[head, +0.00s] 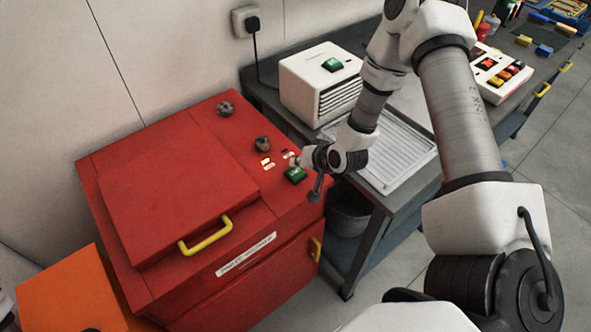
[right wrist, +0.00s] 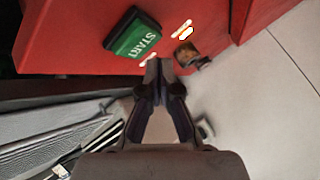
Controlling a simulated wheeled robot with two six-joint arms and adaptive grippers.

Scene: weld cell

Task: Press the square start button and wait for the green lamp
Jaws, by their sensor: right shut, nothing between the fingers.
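The square green start button (head: 295,174) sits near the right edge of the red machine's top. In the right wrist view the button (right wrist: 135,38) shows its white START lettering, set in a dark frame. My right gripper (head: 316,194) is just right of the button in the head view. In the right wrist view its fingertips (right wrist: 158,68) are together and empty, beside the button and not over its face. I cannot tell whether they touch the machine. Small pale lit marks (head: 266,163) show near the button; none looks clearly green. My left gripper is out of view.
The red machine (head: 170,180) has a lid with a yellow handle (head: 205,235) and dark knobs (head: 226,108). A grey bench (head: 385,215) at right carries a white box with another green button (head: 332,64) and a ribbed tray (head: 385,150). An orange panel (head: 70,290) stands lower left.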

